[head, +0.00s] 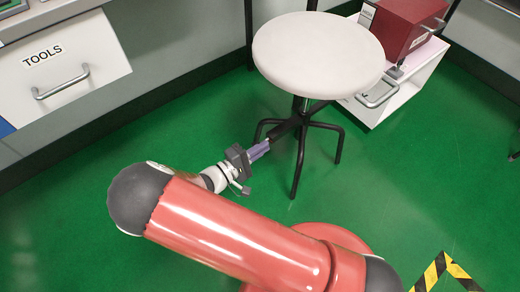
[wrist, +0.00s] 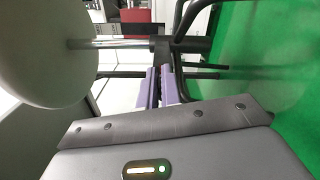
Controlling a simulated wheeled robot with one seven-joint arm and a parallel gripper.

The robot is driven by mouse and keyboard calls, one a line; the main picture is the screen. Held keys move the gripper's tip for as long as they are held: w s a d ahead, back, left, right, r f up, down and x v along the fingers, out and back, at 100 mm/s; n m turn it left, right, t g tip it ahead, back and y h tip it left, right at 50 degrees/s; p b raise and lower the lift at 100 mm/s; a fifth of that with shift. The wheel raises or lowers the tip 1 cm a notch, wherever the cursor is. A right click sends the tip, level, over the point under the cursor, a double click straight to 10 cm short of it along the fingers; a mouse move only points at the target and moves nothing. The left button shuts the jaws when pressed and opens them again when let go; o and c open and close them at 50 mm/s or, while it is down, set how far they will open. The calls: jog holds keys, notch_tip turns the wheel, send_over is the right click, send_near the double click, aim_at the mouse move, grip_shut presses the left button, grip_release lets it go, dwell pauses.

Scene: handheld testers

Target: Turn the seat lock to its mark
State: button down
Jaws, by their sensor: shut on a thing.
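A stool with a round pale seat (head: 318,50) stands upright on black legs. In the wrist view the seat (wrist: 45,50) is at the left and the stool's metal column (wrist: 110,43) runs sideways. The seat lock (head: 281,132) looks like a dark part reaching out from the column under the seat. My gripper (head: 266,146) is shut on it at the near side of the stool. In the wrist view my purple fingers (wrist: 160,75) close at the black hub, and they hide most of the lock. I cannot make out its mark.
A red box (head: 405,22) sits on a white drawer unit (head: 405,88) behind the stool at the right. A white drawer labelled TOOLS (head: 60,75) is at the left. Black stool legs (head: 338,140) spread around my gripper. Green floor (head: 420,170) is clear at the right.

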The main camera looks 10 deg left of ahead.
jog(key=shift+f+m+b, duration=0.25)
jog(key=shift+m+b, duration=0.3)
jog(key=shift+m, duration=0.65)
jog(key=c, duration=1.6)
grip_release()
jog(key=shift+s+a, duration=0.1)
jog(key=v, duration=0.7)
jog(key=shift+s+a+p, duration=0.15)
jog(key=shift+s+p, duration=0.1)
jog(key=shift+p, duration=0.05)
